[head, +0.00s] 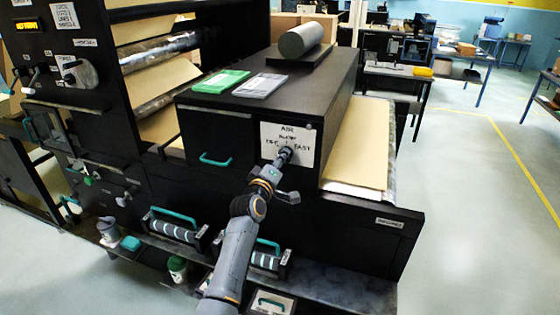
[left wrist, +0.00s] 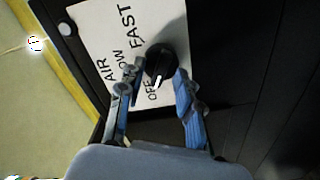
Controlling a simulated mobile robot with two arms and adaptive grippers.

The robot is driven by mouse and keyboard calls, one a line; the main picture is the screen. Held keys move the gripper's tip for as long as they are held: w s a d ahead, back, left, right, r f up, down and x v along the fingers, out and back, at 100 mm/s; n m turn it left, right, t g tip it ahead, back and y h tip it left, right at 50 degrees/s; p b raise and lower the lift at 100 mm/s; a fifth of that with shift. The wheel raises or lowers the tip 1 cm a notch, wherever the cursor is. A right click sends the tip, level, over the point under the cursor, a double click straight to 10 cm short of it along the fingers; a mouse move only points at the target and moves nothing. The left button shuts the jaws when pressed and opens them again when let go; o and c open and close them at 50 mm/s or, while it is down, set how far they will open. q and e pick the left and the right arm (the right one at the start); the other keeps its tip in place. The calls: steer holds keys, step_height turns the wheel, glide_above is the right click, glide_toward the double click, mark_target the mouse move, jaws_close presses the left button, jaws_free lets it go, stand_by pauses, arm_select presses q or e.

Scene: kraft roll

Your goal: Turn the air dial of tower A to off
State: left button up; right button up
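The air dial is a black round knob (left wrist: 160,61) on a white label plate (head: 299,139) on the front of the black cabinet. The plate reads AIR, OFF, a partly hidden word ending in OW, and FAST. In the left wrist view the knob's white mark is on the side toward OFF. My left gripper (left wrist: 160,72) is at the dial, one finger on each side of the knob. Its fingers are apart, with a sliver of plate showing beside the left one; contact is hard to tell. In the head view the gripper (head: 284,156) hides the dial. My right gripper is out of view.
A teal handle (head: 216,160) is left of the plate. Teal-handled rollers (head: 174,224) sit below.

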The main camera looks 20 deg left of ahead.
arm_select(q)
steer(key=s, duration=1.2)
steer(key=shift+a, duration=0.2)
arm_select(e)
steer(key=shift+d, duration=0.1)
